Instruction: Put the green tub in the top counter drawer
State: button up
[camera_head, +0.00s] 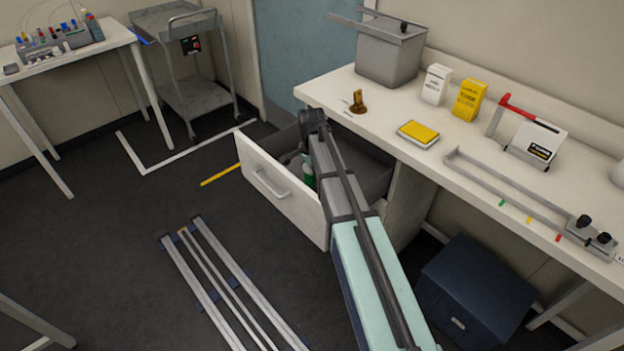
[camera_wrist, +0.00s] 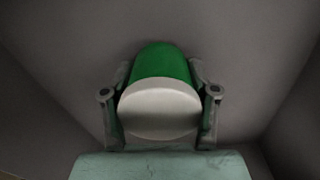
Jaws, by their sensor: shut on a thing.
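The top counter drawer (camera_head: 284,193) is pulled open below the counter, in the head view. The green tub (camera_head: 308,172) shows as a small green patch inside the drawer, mostly hidden behind my arm. In the wrist view the green tub (camera_wrist: 160,62) has a white lid facing the camera. My gripper (camera_wrist: 160,98) is shut on the tub, with one finger on each side of it. Grey drawer walls surround it in the wrist view. I cannot tell whether the tub touches the drawer floor.
The counter (camera_head: 450,160) carries a grey bin (camera_head: 388,55), white and yellow boxes, a yellow pad (camera_head: 418,133) and a metal rail. A dark blue cabinet (camera_head: 474,290) stands below, right of my arm. Floor rails (camera_head: 225,280) lie in front. A cart (camera_head: 190,85) stands behind.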

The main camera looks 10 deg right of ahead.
jog(key=shift+f, duration=0.9)
jog(key=o, duration=1.3)
jog(key=shift+f, duration=0.1)
jog(key=shift+c, duration=0.2)
notch_tip(320, 180, up, 12)
jog(key=shift+r, duration=0.15)
